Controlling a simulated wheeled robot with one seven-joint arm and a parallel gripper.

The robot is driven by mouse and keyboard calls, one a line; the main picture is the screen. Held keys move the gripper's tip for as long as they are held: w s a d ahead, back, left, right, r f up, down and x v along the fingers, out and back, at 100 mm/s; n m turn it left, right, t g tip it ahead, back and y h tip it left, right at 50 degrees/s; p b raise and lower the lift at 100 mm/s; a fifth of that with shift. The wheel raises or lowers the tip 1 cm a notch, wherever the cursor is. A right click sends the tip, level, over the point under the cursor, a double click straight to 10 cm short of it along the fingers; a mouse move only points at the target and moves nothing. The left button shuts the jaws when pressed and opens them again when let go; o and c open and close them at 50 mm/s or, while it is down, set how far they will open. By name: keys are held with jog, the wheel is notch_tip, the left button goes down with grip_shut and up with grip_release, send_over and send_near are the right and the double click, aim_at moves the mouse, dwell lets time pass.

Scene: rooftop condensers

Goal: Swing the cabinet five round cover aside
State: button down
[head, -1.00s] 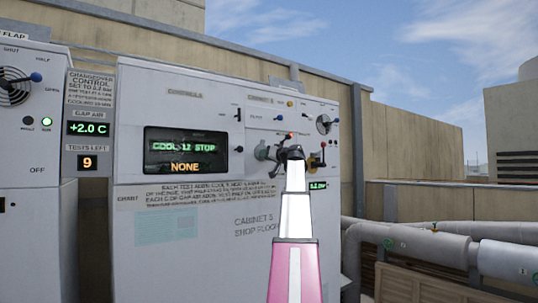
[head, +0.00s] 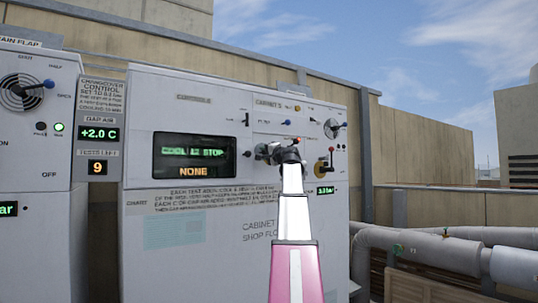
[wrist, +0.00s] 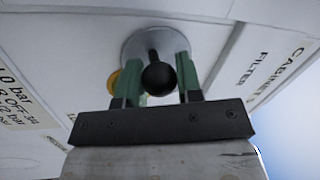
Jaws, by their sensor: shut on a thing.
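Cabinet five (head: 260,228) is the pale panel cabinet in the middle of the head view. My gripper (head: 287,150) is at its upper right face, below the small switches. In the wrist view my gripper (wrist: 161,75) has its green fingers on either side of a black ball knob (wrist: 158,78), shut on it. Behind the knob is a round grey disc (wrist: 143,42), which looks like the round cover, close against the panel. A yellow part (wrist: 113,82) shows partly behind the left finger. In the head view my gripper hides most of the cover.
A display (head: 193,155) reads "COOL 12 STOP" and "NONE". Insulated pipes (head: 440,250) run at the lower right.

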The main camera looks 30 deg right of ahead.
aim_at(257, 142)
jog(key=r+m, duration=0.1)
jog(key=m, duration=0.1)
jog(key=a+r+m+h, duration=0.1)
jog(key=m, duration=0.1)
jog(key=shift+s, duration=0.1)
jog(key=shift+a+r+m+t+h, duration=0.15)
jog(key=shift+r+m, duration=0.15)
jog(key=shift+m, duration=0.35)
jog(key=shift+d+r+m+t+h, duration=0.1)
jog(key=shift+r+m+h, duration=0.15)
jog(key=shift+m, duration=0.45)
jog(key=shift+a+r+m+t+h, duration=0.1)
jog(key=shift+r+m, duration=0.25)
jog(key=shift+m, duration=0.3)
jog(key=c, duration=0.8)
grip_release()
jog(key=shift+r, duration=0.1)
